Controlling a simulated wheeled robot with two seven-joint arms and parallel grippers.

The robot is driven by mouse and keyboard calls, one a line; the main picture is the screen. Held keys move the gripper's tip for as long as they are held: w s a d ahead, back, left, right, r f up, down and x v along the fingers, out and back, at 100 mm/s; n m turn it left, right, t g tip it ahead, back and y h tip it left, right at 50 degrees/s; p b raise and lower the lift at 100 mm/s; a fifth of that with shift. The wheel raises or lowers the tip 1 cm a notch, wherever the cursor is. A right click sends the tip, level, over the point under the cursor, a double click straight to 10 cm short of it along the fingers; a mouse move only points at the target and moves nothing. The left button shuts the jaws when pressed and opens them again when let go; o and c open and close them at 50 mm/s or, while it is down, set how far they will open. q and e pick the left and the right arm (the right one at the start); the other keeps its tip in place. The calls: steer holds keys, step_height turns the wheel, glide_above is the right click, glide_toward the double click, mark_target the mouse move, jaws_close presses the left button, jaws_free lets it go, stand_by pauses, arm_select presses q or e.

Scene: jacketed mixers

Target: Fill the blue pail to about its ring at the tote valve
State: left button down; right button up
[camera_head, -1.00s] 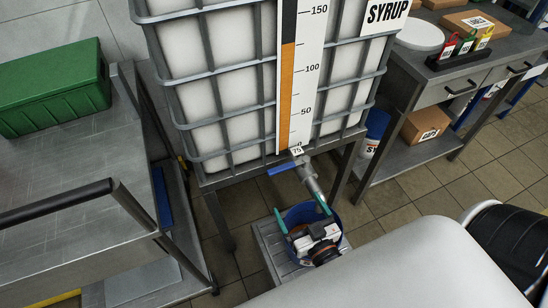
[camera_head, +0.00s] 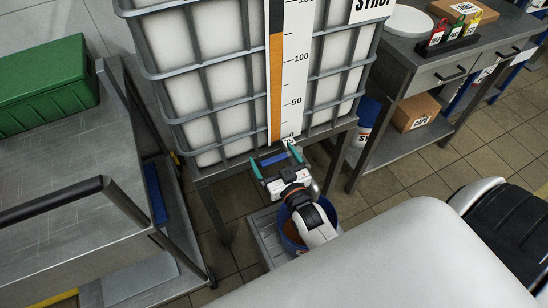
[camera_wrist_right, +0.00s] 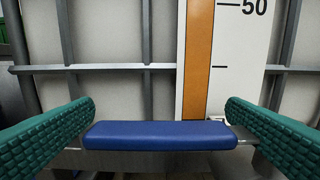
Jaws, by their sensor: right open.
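The syrup tote (camera_head: 215,130) stands in its grey cage, with an orange level bar (camera_head: 276,90) on its front. My right gripper (camera_head: 277,160) is open at the tote valve, below the scale. The valve's blue handle (camera_wrist_right: 158,135) lies level between the two green fingertips in the right wrist view, with small gaps at its ends. The blue pail (camera_head: 329,208) stands below on a low grey stand, under the valve. Orange-brown content shows in it; my right wrist hides much of the inside, so its ring and level cannot be read. My left gripper is out of view.
A grey cart (camera_head: 80,175) with a green crate (camera_head: 42,85) stands at left. At right, a bench (camera_head: 408,60) holds tagged items, with a cardboard box (camera_head: 415,112) and a blue-and-white tub (camera_head: 364,122) below. Open floor lies at right.

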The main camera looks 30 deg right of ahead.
steer(key=c, duration=1.4)
